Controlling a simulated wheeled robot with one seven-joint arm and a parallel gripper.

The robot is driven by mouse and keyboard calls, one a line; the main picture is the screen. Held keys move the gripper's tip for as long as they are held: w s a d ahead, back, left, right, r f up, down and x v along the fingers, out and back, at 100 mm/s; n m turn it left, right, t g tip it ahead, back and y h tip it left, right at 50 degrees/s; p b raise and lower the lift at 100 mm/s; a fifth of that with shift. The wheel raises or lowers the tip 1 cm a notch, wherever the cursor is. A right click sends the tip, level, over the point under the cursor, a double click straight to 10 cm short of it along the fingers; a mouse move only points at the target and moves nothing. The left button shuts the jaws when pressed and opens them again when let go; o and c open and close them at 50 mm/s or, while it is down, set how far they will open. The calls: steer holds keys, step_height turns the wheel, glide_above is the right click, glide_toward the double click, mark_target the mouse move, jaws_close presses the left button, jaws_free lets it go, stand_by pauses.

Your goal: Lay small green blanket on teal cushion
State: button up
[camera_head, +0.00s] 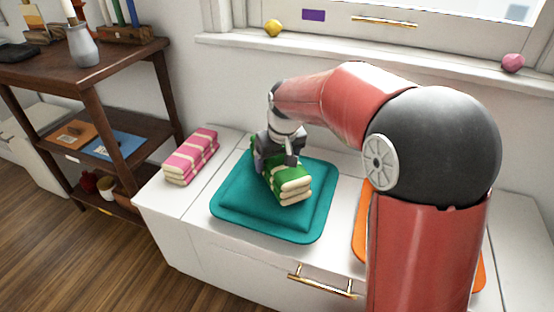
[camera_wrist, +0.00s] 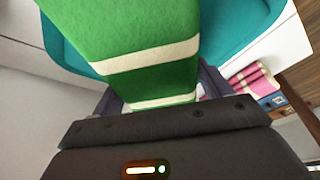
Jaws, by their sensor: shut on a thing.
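The small green blanket (camera_head: 286,180) is folded, with cream stripes and pale ends. It is over the middle of the teal cushion (camera_head: 236,218), which lies on a white cabinet. My gripper (camera_head: 277,158) is shut on the blanket at its far end. In the wrist view the green blanket (camera_wrist: 140,45) extends away from between my gripper's fingers (camera_wrist: 160,95), with the teal cushion (camera_wrist: 235,25) behind it. I cannot tell whether the blanket touches the cushion or is held just above it.
A folded pink striped blanket (camera_head: 191,157) lies left of the cushion on the white cabinet top (camera_head: 170,200). An orange item (camera_head: 361,225) lies to the right, partly hidden by my arm. A dark wooden shelf (camera_head: 95,85) stands at left. A windowsill (camera_head: 330,50) runs behind.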

steer(key=shift+f, duration=0.15)
steer(key=o, duration=1.1)
